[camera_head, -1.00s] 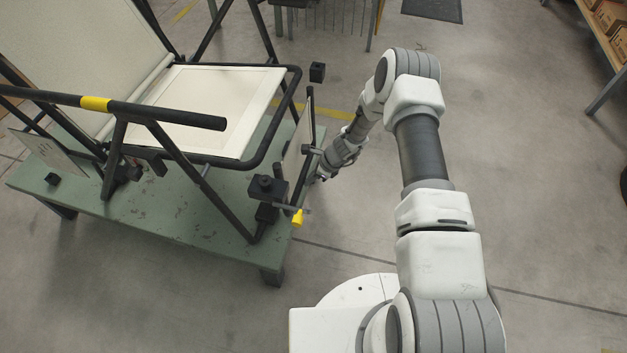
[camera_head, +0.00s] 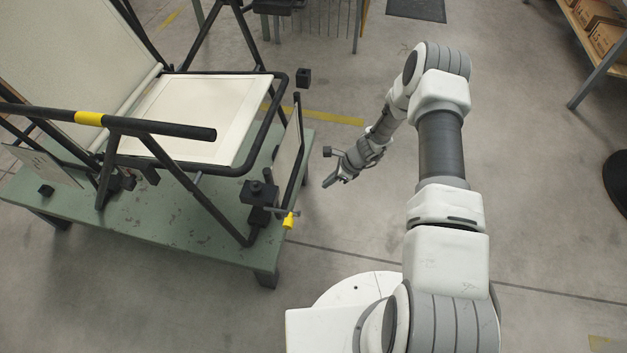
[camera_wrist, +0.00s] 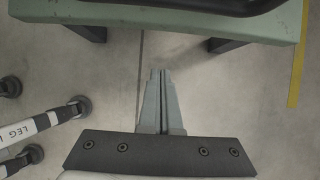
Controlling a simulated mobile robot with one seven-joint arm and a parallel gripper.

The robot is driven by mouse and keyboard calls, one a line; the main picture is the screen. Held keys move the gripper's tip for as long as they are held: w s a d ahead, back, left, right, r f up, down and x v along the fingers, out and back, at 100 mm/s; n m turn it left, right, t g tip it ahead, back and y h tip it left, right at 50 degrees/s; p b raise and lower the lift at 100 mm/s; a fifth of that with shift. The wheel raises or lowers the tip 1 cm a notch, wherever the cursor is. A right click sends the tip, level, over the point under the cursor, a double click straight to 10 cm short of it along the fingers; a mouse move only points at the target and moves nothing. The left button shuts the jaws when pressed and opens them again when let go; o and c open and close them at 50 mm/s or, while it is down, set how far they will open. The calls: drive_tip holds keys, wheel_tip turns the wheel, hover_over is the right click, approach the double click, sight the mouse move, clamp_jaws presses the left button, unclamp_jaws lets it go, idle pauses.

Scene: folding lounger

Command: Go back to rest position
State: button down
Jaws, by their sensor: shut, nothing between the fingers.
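My gripper (camera_head: 328,182) hangs over bare floor to the right of the green bench, clear of it and empty. Its two fingers (camera_wrist: 162,72) lie together in the wrist view. The folding lounger stands on the bench, with a black tube frame, a cream seat panel (camera_head: 185,115) and a cream backrest (camera_head: 70,55) raised at the left. One black arm tube (camera_head: 160,128) has a yellow band. A black clamp block (camera_head: 259,192) with a yellow tip (camera_head: 289,220) sits at the bench's right front corner, beside an upright panel (camera_head: 287,150).
The green bench (camera_head: 150,230) fills the left; its edge also shows in the wrist view (camera_wrist: 165,27). Shelving with boxes (camera_head: 605,35) is at the top right, with a dark round object (camera_head: 617,180) below it.

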drive_tip(key=shift+s+d+r+p, duration=0.15)
drive_tip(key=shift+s+d+r, duration=0.1)
drive_tip(key=shift+d+r, duration=0.35)
drive_tip(key=shift+s+d+r+p, duration=0.2)
drive_tip(key=shift+d+r, duration=0.15)
drive_tip(key=shift+d, duration=0.4)
wheel_tip(320, 180, up, 35)
drive_tip(key=s+a+n+t+h, duration=0.1)
drive_tip(key=s+a+n+h, duration=0.15)
drive_tip(key=n, duration=0.95)
drive_tip(key=s+d+r+n+t+h, duration=0.15)
drive_tip(key=s+r+n, duration=0.35)
drive_tip(key=s+r, duration=0.5)
drive_tip(key=s+d+r+n+t+h, duration=0.1)
drive_tip(key=s+d+r+n, duration=0.35)
drive_tip(key=s, duration=0.95)
wheel_tip(320, 180, up, 26)
drive_tip(key=a+p, duration=0.2)
drive_tip(key=p, duration=2.2)
drive_tip(key=shift+r+p, duration=0.25)
drive_tip(key=shift+p, duration=0.1)
